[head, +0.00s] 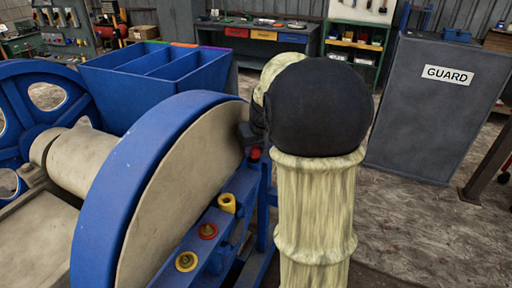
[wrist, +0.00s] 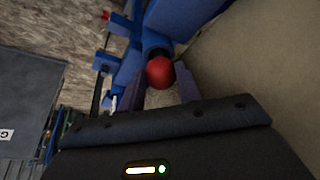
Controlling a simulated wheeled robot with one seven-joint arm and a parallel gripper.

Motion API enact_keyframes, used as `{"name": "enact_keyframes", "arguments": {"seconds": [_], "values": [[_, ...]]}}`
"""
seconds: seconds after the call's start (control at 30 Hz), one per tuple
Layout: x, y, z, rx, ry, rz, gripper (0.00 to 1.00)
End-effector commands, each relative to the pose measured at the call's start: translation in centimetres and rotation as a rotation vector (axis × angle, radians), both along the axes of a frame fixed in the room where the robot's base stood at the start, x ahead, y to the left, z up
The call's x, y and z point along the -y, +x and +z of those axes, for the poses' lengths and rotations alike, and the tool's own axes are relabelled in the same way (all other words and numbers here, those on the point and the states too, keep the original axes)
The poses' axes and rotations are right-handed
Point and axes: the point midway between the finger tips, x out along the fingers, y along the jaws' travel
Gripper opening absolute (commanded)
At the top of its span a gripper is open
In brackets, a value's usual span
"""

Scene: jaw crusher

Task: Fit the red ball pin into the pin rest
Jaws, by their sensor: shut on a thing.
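The red ball pin shows in the wrist view as a red ball (wrist: 160,72) between the two dark fingers of my gripper (wrist: 160,86). My gripper is shut on it. In the head view only a small red part of the pin (head: 255,154) shows below my gripper; my arm hides most of the gripper. The pin is over the far end of a blue ledge (head: 218,217) beside the big wheel. Blue structure with a dark recess (wrist: 155,50) lies just beyond the ball in the wrist view. I cannot tell which part is the pin rest, or whether the pin touches it.
The ledge carries a yellow cup (head: 227,203), a red-ringed fitting (head: 208,231) and a yellow-ringed fitting (head: 187,262). The big blue-rimmed wheel (head: 165,190) stands close on the left. A grey guard cabinet (head: 430,115) stands at right, with open floor before it.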

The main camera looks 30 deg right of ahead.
Motion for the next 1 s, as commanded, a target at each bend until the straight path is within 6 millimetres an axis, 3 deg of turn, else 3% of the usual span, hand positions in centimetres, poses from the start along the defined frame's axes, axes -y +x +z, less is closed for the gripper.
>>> {"name": "enact_keyframes", "arguments": {"seconds": [0.47, 0.5, 0.63, 1.0], "values": [[0.00, -0.01, -0.61, 0.000, 0.000, 0.000, 0.07], [0.00, -0.01, -0.62, -0.001, 0.000, 0.000, 0.35], [0.00, -0.01, -0.62, -0.001, 0.000, 0.000, 0.59], [-0.03, -0.13, -0.25, 0.000, 0.000, 0.000, 0.59]]}}
